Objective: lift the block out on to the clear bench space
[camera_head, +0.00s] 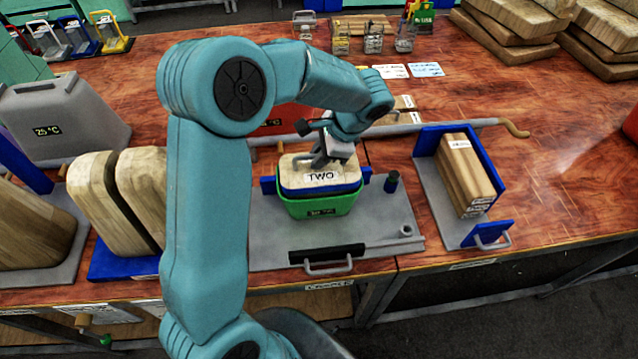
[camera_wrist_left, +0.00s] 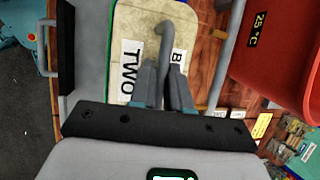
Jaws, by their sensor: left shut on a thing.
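The block marked TWO (camera_head: 320,178) has a pale, wood-like top and sits in a green container (camera_head: 322,207) on a grey press plate (camera_head: 275,240). In the left wrist view the block (camera_wrist_left: 140,25) shows its TWO label and part of a second label. My left gripper (camera_head: 330,158) is over the block's top, coming from above. In the left wrist view my left gripper (camera_wrist_left: 164,68) is shut on a grey hooked handle (camera_wrist_left: 165,35) at the block's top. My arm hides part of the bench behind. My right gripper is not in view.
A blue-ended press with a wooden block (camera_head: 465,170) stands to the right. A long grey bar (camera_head: 440,126) crosses behind the block. A small dark knob (camera_head: 391,182) is close beside it. Wooden blocks (camera_head: 142,190) stand left. Bare bench (camera_head: 565,135) shows at the right.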

